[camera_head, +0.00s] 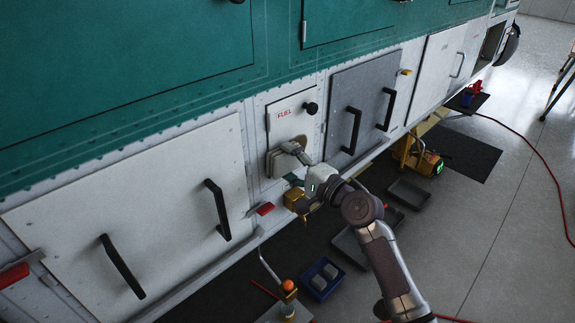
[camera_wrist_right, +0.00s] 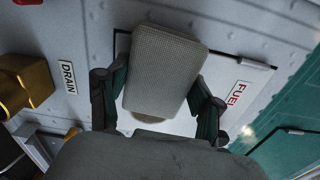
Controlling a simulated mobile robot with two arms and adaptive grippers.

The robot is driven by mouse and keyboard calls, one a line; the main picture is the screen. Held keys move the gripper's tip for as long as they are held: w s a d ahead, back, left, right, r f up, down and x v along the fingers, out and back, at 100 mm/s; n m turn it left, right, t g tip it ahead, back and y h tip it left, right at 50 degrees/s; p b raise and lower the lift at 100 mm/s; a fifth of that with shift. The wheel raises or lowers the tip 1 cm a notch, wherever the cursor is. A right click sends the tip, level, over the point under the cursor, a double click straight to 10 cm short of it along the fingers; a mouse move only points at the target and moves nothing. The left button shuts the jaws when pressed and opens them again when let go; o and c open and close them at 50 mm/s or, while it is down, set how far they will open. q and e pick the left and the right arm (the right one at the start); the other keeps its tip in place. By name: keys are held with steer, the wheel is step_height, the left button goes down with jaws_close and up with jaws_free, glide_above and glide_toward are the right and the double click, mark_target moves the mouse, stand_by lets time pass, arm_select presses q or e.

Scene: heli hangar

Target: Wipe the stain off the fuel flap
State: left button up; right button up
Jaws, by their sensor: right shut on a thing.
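The fuel flap (camera_head: 290,119) is a white panel with red FUEL lettering and a black knob, set in the helicopter's lower side. It also shows in the wrist view (camera_wrist_right: 222,72). My right gripper (camera_head: 293,153) is shut on a grey-beige textured pad (camera_wrist_right: 165,72) and holds it at the flap's lower part. The pad also shows in the head view (camera_head: 274,164). A brownish stain (camera_wrist_right: 148,118) shows at the pad's edge in the wrist view; the pad may hide more of it. I cannot tell whether the pad touches the flap. My left gripper is not in view.
A grey panel with black handles (camera_head: 362,105) is right of the flap, and a large white one (camera_head: 150,200) is left. A brass fitting (camera_wrist_right: 25,85) sits near the DRAIN label. Below are a blue bin (camera_head: 322,279), trays and a yellow unit (camera_head: 422,160). A red hose crosses the floor.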

mark_target(301, 167)
steer(key=shift+w+d+f+b, duration=0.15)
steer(key=shift+w+d+b, duration=0.6)
steer(key=shift+w+d, duration=0.35)
steer(key=shift+d, duration=0.05)
steer(key=w+d+b, duration=0.2)
steer(key=shift+w+d+b, duration=0.2)
steer(key=shift+w+b, duration=0.1)
steer(key=shift+b, duration=0.1)
steer(key=shift+w+d+b, duration=1.2)
steer(key=shift+b, duration=0.05)
steer(key=shift+r, duration=0.2)
steer(key=s+a+p, duration=0.1)
steer(key=p, duration=0.1)
steer(key=shift+s+a+r+p, duration=0.1)
steer(key=shift+s+a+p, duration=0.2)
steer(key=shift+a+p, duration=0.1)
steer(key=shift+s+a+p, duration=0.4)
steer(key=shift+s+a, duration=0.05)
steer(key=shift+s, duration=0.1)
steer(key=shift+s+a+p, duration=0.7)
steer(key=shift+p, duration=0.3)
steer(key=shift+s+a+p, duration=0.4)
steer(key=shift+s+a, duration=0.15)
steer(key=shift+a, duration=0.05)
steer(key=shift+s+a+p, duration=0.45)
steer(key=shift+s+p, duration=0.1)
steer(key=shift+p, duration=0.2)
steer(key=shift+s+a+p, duration=0.5)
steer(key=shift+s+a, duration=0.2)
